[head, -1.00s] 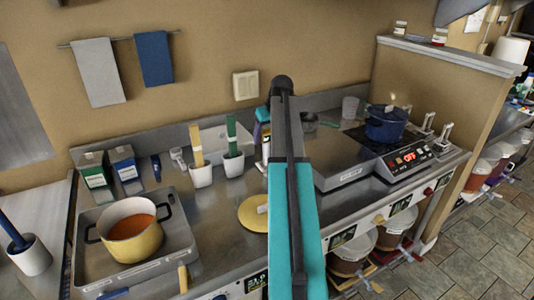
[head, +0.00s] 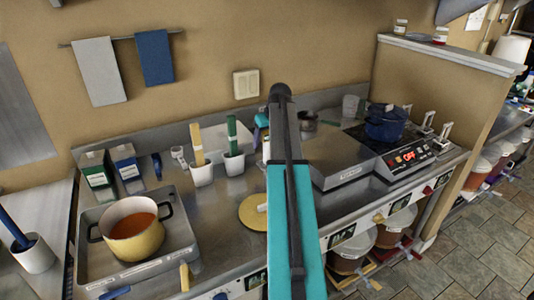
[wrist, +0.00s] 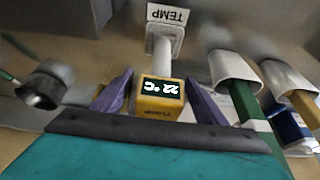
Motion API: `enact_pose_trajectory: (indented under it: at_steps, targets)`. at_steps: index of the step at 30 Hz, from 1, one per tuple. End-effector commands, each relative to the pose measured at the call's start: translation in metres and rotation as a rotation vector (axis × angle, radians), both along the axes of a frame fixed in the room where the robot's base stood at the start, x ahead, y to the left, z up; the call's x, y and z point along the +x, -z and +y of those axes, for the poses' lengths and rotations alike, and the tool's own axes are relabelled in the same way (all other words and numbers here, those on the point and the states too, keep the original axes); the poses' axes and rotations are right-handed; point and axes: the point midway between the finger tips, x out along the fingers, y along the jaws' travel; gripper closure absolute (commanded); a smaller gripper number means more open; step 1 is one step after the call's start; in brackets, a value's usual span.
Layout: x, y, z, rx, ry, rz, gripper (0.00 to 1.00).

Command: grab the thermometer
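The thermometer (wrist: 160,96) shows in the wrist view as a yellow block with a dark display reading 22 °C. It is in front of a white holder (wrist: 165,45) with a TEMP label. My gripper (wrist: 159,84) is open, with one purple finger on each side of the thermometer. The fingertips are close to its sides, and contact cannot be made out. The thermometer cannot be made out there.
White cups with a green handle (head: 232,135) and a tan handle (head: 197,145) stand left of my gripper. A yellow pot (head: 134,237) sits on a tray at the left. A blue pot (head: 387,124) sits on the hob at the right. The wall is close behind.

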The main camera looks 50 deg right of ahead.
Motion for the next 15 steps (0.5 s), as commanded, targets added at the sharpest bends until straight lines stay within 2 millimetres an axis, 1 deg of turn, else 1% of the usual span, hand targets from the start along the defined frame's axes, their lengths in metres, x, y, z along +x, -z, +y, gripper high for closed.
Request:
enact_pose_trajectory:
  at_steps: [1,2,9,11,15]
  targets:
    - [-0.0001,-0.0001,-0.0002,0.000,0.000,0.000,0.43]
    - [-0.0001,-0.0001,-0.0002,0.000,0.000,0.000,0.48]
    - [-0.0004,-0.0001,-0.0003,0.000,0.001,0.000,0.89]
    - [-0.0004,-0.0001,-0.0004,0.000,0.001,0.000,0.99]
    - [-0.0003,-0.0006,-0.0006,0.000,0.001,-0.001,0.99]
